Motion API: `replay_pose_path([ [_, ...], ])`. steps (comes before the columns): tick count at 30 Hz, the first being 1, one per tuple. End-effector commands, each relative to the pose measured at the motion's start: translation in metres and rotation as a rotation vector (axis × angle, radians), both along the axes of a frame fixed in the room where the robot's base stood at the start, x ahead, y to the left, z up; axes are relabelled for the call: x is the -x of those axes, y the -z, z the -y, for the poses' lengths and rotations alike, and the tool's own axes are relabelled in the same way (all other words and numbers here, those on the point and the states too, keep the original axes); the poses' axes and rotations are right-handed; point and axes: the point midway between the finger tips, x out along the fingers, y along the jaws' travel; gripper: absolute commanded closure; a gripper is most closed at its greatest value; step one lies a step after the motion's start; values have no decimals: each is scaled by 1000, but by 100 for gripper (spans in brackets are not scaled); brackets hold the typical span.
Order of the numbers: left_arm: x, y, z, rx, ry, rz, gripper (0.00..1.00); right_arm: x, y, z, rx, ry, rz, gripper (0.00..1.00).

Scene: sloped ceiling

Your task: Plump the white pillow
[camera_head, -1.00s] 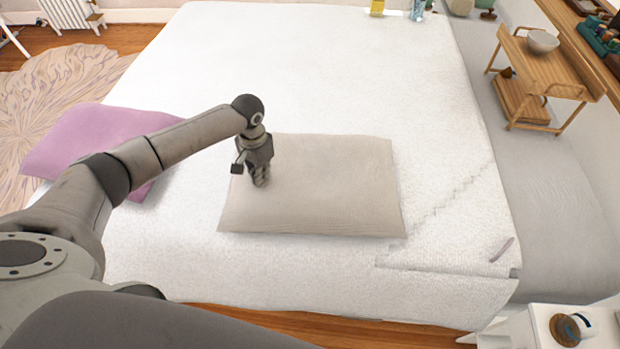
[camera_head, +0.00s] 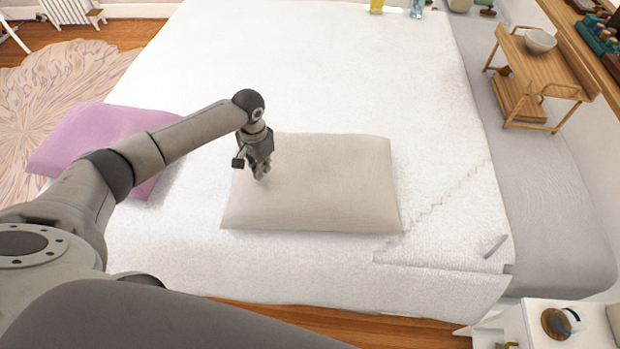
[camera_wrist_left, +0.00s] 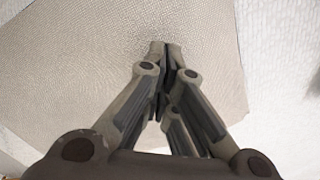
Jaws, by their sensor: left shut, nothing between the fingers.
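The white pillow (camera_head: 325,185), off-white to beige, lies flat on the white bed (camera_head: 300,75) near its front edge. My left gripper (camera_head: 261,174) points down over the pillow's left part. Its fingers are shut with nothing between them. In the left wrist view the shut fingertips (camera_wrist_left: 165,46) show against the pillow's woven cloth (camera_wrist_left: 75,75). I cannot tell whether the tips touch the cloth. My right gripper is in neither view.
A pink pillow (camera_head: 95,138) lies at the bed's left edge, beneath my left arm. A wooden stand (camera_head: 535,75) with a bowl (camera_head: 540,41) stands at the right. A white side table (camera_head: 575,325) with a mug is at the lower right.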

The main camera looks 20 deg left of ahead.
Motion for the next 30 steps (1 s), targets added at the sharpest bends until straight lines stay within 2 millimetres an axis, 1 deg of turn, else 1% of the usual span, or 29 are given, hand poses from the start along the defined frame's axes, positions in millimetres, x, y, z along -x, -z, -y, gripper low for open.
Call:
replay_pose_path([
  [28, 0, 30, 0, 1, 0, 0, 100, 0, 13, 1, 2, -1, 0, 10],
  [30, 0, 29, 0, 0, 1, 0, 100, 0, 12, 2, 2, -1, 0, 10],
])
